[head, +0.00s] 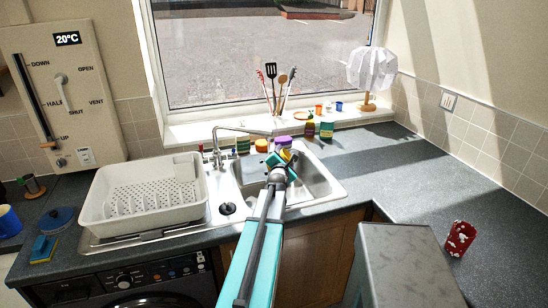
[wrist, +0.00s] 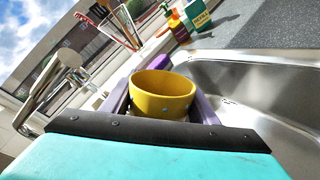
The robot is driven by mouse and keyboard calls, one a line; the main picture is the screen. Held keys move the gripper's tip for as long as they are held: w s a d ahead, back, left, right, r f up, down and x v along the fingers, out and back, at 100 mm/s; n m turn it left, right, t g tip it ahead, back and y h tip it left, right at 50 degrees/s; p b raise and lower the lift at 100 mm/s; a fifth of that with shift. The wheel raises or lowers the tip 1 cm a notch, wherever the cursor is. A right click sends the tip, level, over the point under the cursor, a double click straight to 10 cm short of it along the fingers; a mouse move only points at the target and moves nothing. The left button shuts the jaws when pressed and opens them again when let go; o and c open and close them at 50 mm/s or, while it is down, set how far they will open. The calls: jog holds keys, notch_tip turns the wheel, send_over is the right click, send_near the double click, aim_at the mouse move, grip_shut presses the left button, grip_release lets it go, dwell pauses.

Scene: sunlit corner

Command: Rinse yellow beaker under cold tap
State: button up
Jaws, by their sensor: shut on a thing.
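The yellow beaker (wrist: 163,95) is between the purple fingers of my gripper (wrist: 166,82), which is shut on it. Its open rim faces up in the wrist view, and I see no water in it. In the head view my gripper (head: 281,160) is over the steel sink basin (head: 318,181), and the beaker (head: 286,155) shows only as a small yellow patch. The tap (head: 217,148) stands at the back left of the basin, its spout reaching right. It also shows at the left of the wrist view (wrist: 50,82). I see no stream of water.
A white dish rack (head: 145,208) stands left of the sink. Bottles and sponges (head: 309,131) line the back edge. A utensil pot (head: 277,92) and white lamp (head: 372,72) are on the sill. A red spotted cup (head: 460,238) stands on the right worktop, otherwise largely clear.

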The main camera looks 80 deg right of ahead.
aim_at(287, 160)
jog(key=shift+s+a+r+p, duration=0.15)
jog(key=shift+a+p, duration=0.3)
jog(key=shift+p, duration=0.3)
jog(key=shift+s+a+r+p, duration=0.15)
jog(key=shift+a+p, duration=0.3)
jog(key=shift+p, duration=0.3)
jog(key=shift+s+a+f+p, duration=0.1)
jog(key=shift+s+a+p, duration=0.1)
jog(key=shift+a+p, duration=0.5)
jog(key=shift+s+a+f+p, duration=0.15)
jog(key=shift+a+p, duration=0.3)
jog(key=shift+p, duration=0.35)
jog(key=shift+a, duration=0.15)
jog(key=shift+s+r, duration=0.1)
jog(key=s+a+r+p, duration=0.1)
jog(key=a+r+p, duration=0.2)
jog(key=a+p, duration=0.1)
jog(key=shift+s+a+r+p, duration=0.3)
jog(key=shift+a+r+p, duration=0.05)
jog(key=shift+r+p, duration=0.1)
dwell(0.5)
